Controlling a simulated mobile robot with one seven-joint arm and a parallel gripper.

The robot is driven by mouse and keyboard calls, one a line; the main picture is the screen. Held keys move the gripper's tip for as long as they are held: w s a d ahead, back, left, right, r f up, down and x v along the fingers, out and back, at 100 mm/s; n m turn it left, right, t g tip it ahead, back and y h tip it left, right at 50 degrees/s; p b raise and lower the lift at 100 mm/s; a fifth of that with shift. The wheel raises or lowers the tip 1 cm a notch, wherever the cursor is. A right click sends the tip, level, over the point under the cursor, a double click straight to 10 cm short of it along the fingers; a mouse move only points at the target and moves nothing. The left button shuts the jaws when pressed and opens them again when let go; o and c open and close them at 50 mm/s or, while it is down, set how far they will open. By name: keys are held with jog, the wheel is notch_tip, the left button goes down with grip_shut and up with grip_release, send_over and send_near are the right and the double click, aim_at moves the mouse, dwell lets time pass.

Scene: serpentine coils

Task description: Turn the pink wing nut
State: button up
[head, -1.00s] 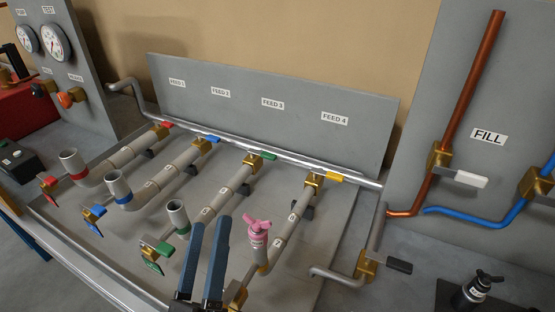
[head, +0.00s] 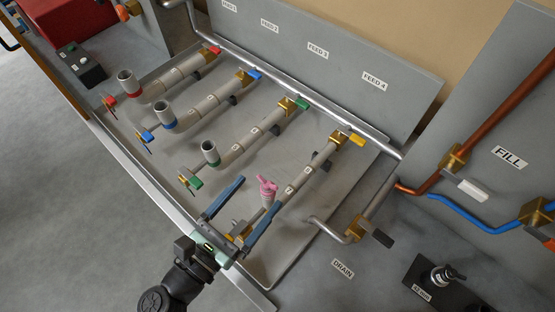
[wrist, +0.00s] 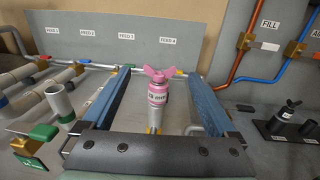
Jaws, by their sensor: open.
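The pink wing nut (head: 267,185) sits on top of the upright grey fitting at the near end of the fourth pipe. In the wrist view the wing nut (wrist: 161,74) is centred, its two wings spread left and right above a pink collar with a small label. My gripper (head: 248,203) is open, with one blue finger on each side of the fitting. In the wrist view the fingers (wrist: 158,92) reach forward to left and right of the wing nut, with gaps on both sides. I see no contact with it.
Three open pipe ends with red, blue and green (head: 209,151) bands stand to the left. A yellow handle (head: 357,140) is behind, and the drain valve (head: 361,229) is to the right. A black fitting (head: 442,275) stands on a dark plate at the lower right.

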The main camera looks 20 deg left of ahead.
aim_at(269, 181)
jog(key=p+x, duration=0.2)
jog(key=x, duration=0.6)
jog(key=shift+p, duration=0.3)
jog(key=shift+s, duration=0.1)
jog(key=c, duration=1.4)
